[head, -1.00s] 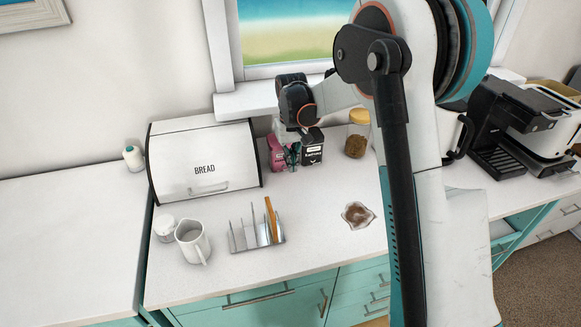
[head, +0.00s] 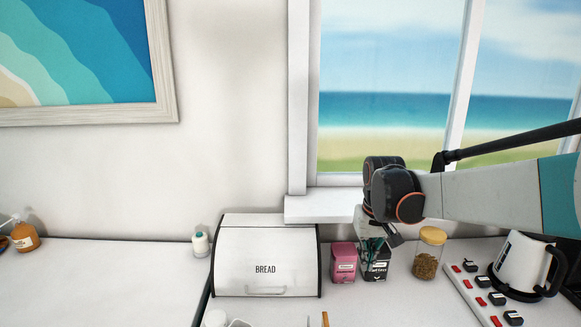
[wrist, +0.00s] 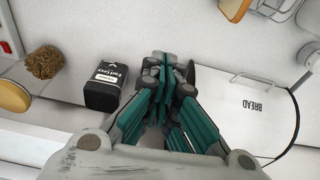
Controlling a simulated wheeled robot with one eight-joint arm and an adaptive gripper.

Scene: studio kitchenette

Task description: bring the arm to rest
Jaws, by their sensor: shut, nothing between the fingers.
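My gripper (head: 374,246) hangs below the dark wrist joint, in front of the black box (head: 377,264) near the back of the counter. The wrist view shows its teal-lined fingers (wrist: 167,68) brought together with nothing held. They are above the counter, between the black box (wrist: 106,86) and the white bread bin (wrist: 255,118). I cannot tell their exact height. My arm reaches in from the right edge of the head view, across the lower part of the window.
The bread bin (head: 266,262) stands left of a pink box (head: 343,262). A lidded jar (head: 427,255), a red-switched power strip (head: 484,297) and a white kettle (head: 520,265) stand to the right. The window sill (head: 318,207) juts out behind. The left counter (head: 100,280) is largely clear.

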